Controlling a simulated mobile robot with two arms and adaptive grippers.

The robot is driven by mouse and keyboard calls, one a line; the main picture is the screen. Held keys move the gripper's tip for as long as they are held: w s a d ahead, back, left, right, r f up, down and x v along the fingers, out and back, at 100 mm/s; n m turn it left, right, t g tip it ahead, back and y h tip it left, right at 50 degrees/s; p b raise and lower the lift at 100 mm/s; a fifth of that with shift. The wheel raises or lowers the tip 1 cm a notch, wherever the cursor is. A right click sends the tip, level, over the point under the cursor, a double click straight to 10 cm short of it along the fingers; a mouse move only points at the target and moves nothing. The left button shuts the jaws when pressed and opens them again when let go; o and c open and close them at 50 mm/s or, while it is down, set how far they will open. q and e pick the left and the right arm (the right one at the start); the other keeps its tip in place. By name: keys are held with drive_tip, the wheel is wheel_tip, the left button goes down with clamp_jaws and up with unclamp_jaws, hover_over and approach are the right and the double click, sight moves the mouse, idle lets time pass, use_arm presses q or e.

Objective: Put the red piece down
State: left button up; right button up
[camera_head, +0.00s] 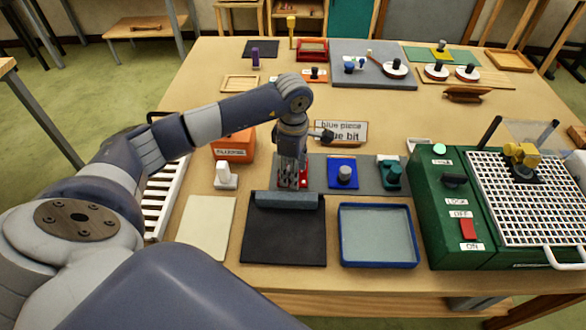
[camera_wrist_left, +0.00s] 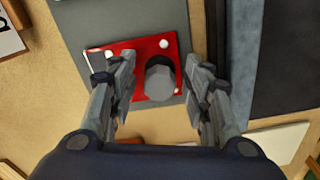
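The red piece (camera_wrist_left: 142,62) is a flat red plate with pale dots and a grey knob (camera_wrist_left: 159,82). In the wrist view it appears to lie on a grey mat (camera_wrist_left: 119,22), partly past its edge. My left gripper (camera_wrist_left: 161,97) is over it with fingers apart on either side of the knob, and gaps show on both sides. In the head view my left gripper (camera_head: 292,182) hides most of the red piece (camera_head: 303,177). My right gripper is not in view.
A blue piece (camera_head: 343,182) and a teal piece (camera_head: 390,181) lie to the right on the grey strip (camera_head: 317,168). A black mat (camera_head: 285,243) and a blue-rimmed tray (camera_head: 343,262) are in front. A green machine (camera_head: 445,236) stands right. A sign (camera_head: 350,132) reads "blue piece".

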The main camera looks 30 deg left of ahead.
use_arm(q)
drive_tip(key=shift+r+p, duration=0.3)
wheel_tip(320, 180, up, 12)
drive_tip(key=b, duration=0.3)
drive_tip(key=shift+f+b, duration=0.15)
drive_tip(key=shift+b, duration=0.25)
